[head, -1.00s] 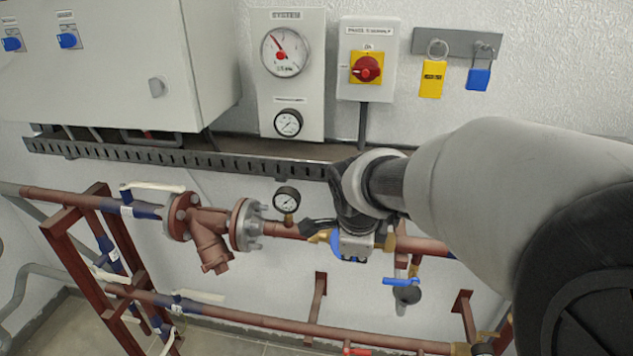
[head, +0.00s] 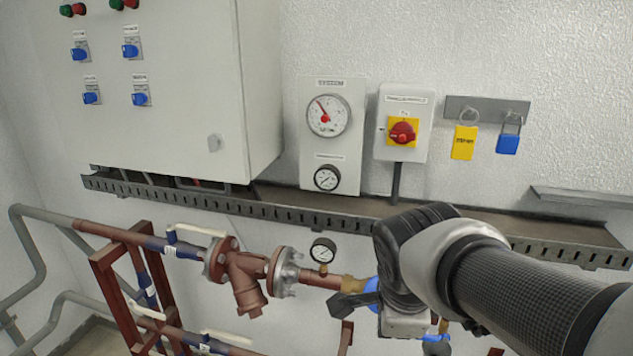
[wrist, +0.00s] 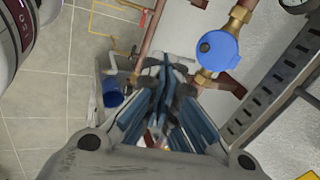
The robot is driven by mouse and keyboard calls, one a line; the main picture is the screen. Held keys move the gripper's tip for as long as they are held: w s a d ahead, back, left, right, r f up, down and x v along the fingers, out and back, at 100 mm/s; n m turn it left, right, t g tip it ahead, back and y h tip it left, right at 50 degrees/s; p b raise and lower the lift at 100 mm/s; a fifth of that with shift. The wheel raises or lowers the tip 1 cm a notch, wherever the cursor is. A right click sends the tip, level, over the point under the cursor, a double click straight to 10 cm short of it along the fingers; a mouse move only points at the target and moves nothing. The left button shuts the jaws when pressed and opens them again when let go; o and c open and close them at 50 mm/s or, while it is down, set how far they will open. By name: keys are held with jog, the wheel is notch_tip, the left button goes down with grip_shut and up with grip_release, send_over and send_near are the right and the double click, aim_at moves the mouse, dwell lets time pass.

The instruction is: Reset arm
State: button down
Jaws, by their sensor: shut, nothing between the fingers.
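My gripper (head: 345,304) shows in the head view at lower center, beside the red-brown pipe run. My dark wrist and grey arm stretch from there to the lower right. In the wrist view my gripper (wrist: 163,72) has its blue-padded fingers together, with nothing held. A blue round-capped water meter (wrist: 219,50) on brass fittings is right of the fingers in the wrist view, apart from them. In the head view its blue body (head: 372,291) is partly hidden by my wrist.
A gauge panel (head: 348,100), a red-and-yellow switch (head: 402,132), a yellow tag (head: 465,142) and a blue padlock (head: 508,143) are on the wall. A perforated cable tray (head: 215,202) runs below them. A strainer (head: 245,280) is on the pipe at left. A blue cup-like part (wrist: 113,92) is left of the fingers.

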jog(key=s+f+n+y, duration=0.1)
jog(key=s+n, duration=1.3)
jog(key=n, duration=0.6)
jog(key=shift+s+d+f, duration=0.15)
jog(key=shift+s, duration=0.25)
jog(key=c, duration=2.4)
grip_release()
